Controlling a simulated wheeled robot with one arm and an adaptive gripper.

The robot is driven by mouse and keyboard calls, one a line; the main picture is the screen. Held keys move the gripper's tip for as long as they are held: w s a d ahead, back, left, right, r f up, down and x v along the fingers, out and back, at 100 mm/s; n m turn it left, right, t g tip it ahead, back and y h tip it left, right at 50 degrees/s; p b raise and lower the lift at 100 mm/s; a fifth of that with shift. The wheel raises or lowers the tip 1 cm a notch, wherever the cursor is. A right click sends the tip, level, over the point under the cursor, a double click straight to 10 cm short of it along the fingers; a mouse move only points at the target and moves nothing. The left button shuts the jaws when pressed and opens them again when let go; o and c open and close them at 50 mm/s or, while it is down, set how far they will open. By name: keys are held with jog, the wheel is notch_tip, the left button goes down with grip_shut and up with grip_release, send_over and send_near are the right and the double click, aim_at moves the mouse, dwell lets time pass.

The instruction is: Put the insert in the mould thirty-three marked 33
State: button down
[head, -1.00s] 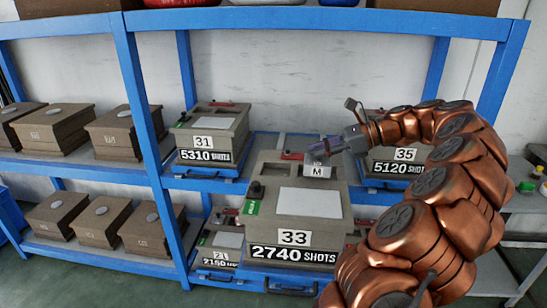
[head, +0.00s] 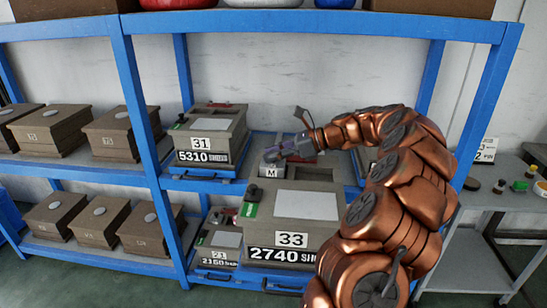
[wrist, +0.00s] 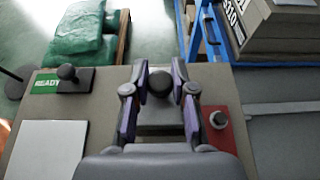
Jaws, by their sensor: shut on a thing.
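Mould thirty-three (head: 318,235) stands pulled forward at the front of the shelf, with plates reading 33 and 2740 SHOTS. My gripper (head: 280,152) is above its back left part. It is shut on the insert (head: 270,171), a small grey block marked M. In the wrist view my gripper (wrist: 159,88) has its two purple-grey fingers either side of a dark round knob. Grey surface shows below the knob, between the green READY label (wrist: 46,84) and a red part (wrist: 226,130) on the mould. I cannot tell whether the insert touches the mould or hangs just above it.
Mould 31 (head: 208,141) stands behind to the left. Another mould (head: 220,240), partly hidden, is on the lower shelf. A blue shelf post (head: 143,110) stands left. Several brown boxes fill the left bays. A grey side table (head: 500,198) with small items is at right.

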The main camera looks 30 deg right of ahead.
jog(key=shift+f, duration=0.7)
jog(key=c, duration=1)
grip_release()
jog(key=shift+f, duration=0.1)
jog(key=shift+o, duration=0.2)
jog(key=b+v, duration=0.1)
jog(key=v, duration=1.1)
